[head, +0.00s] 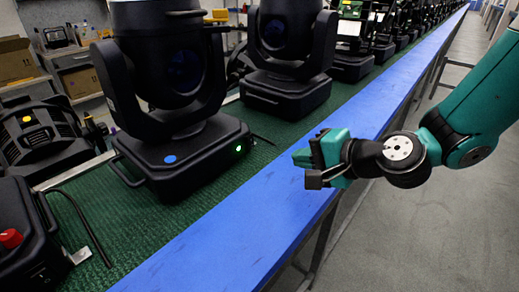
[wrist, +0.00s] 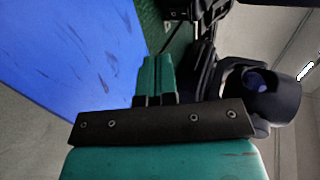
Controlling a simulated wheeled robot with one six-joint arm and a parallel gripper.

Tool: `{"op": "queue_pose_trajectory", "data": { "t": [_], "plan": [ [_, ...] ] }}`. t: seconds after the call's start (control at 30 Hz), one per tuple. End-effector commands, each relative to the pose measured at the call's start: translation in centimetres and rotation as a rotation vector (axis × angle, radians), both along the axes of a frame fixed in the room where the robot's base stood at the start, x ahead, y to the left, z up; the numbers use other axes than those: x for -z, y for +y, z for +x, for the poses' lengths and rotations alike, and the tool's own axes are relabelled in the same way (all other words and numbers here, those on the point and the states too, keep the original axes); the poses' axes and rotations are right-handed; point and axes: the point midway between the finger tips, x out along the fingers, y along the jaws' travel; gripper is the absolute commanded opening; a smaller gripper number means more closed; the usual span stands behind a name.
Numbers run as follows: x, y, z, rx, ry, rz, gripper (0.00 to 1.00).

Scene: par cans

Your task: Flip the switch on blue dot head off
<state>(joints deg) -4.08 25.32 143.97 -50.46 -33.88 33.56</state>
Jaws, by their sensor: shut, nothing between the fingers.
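The blue dot head is a black moving-head light with a blue dot (head: 170,159) on its base (head: 190,160). It stands upright on the green mat. A small green light (head: 238,148) glows on the base's right side; I cannot tell whether this is the switch itself. My gripper (head: 299,158) is to the right of that base, over the blue strip, apart from the light. In the wrist view its teal fingers (wrist: 157,68) are together and empty. A black fixture (wrist: 265,95) with a bluish lens shows at right there; I cannot tell which one it is.
A second black moving head (head: 290,85) stands behind, with more fixtures in a row beyond. The blue strip (head: 225,240) is bare; grey floor is open at right.

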Motion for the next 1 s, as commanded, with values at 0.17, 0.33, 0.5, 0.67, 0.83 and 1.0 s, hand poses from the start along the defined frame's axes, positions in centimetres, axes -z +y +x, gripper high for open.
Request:
{"op": "queue_pose_trajectory", "data": {
  "t": [0.17, 0.33, 0.5, 0.67, 0.83, 1.0],
  "plan": [
    [1.3, 2.7, 2.0, -0.006, 0.003, -0.001, 0.0],
    [2.8, 5.2, 4.3, -0.004, 0.001, -0.002, 0.0],
    [3.4, 7.2, 6.1, -0.002, 0.001, -0.001, 0.0],
    [3.8, 8.4, 7.2, -0.001, 0.0, -0.001, 0.0],
    [4.0, 8.7, 7.5, 0.0, 0.001, -0.001, 0.0],
    [4.1, 8.7, 7.5, 0.0, 0.001, 0.0, 0.0]
  ]
}}
